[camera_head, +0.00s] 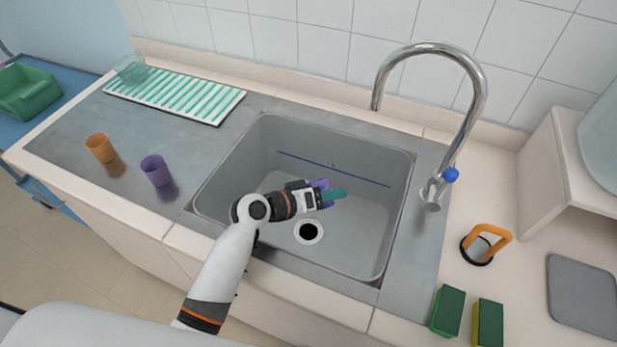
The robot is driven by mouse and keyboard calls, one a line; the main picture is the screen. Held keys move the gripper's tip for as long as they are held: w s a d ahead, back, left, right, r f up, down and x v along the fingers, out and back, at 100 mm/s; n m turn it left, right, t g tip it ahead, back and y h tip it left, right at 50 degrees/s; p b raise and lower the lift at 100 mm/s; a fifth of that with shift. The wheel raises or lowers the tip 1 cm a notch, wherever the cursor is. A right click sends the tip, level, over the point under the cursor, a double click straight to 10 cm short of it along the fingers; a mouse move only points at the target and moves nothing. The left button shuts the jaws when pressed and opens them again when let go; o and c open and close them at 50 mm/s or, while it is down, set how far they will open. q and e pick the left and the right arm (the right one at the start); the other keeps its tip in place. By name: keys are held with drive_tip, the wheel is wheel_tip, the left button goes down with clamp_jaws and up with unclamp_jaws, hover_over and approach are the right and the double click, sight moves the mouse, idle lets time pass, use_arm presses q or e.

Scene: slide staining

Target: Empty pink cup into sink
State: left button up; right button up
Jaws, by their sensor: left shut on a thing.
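My left gripper (322,195) is over the sink basin (370,240), above and right of the drain hole. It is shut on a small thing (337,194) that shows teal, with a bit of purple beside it. The gripper hides part of this thing, and I cannot tell whether it is a cup. I see no clearly pink cup. A purple cup (156,170) and an orange cup (99,147) stand upright on the steel counter left of the sink. My right gripper is not in view.
A chrome faucet (478,100) arches at the sink's right. A striped drying rack (175,93) lies behind left, with a clear glass (131,69) at its end. Sponges (448,310), an orange-handled tool (487,242) and a grey board (583,298) sit at right.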

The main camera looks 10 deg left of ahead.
sight(324, 184)
use_arm(q)
drive_tip(key=shift+r+n+p, duration=0.3)
drive_tip(key=shift+p, duration=0.15)
drive_tip(key=shift+r+n+g+h+p, duration=0.3)
drive_tip(key=shift+n+g+p, duration=0.1)
drive_tip(key=shift+p, duration=0.1)
drive_tip(key=shift+r+n+g+p, duration=0.1)
drive_tip(key=shift+n+g+p, duration=0.2)
drive_tip(key=shift+n+p, duration=0.2)
drive_tip(key=shift+r+h, duration=0.15)
drive_tip(key=shift+h, duration=0.15)
drive_tip(key=shift+w+a, duration=0.1)
drive_tip(key=shift+w, duration=0.05)
drive_tip(key=shift+w+a+r+n+g+p, duration=0.3)
drive_tip(key=shift+w+n+g+p, duration=0.15)
drive_tip(key=shift+n, duration=0.25)
drive_tip(key=shift+r+h+p, duration=0.2)
drive_tip(key=shift+h+p, duration=0.2)
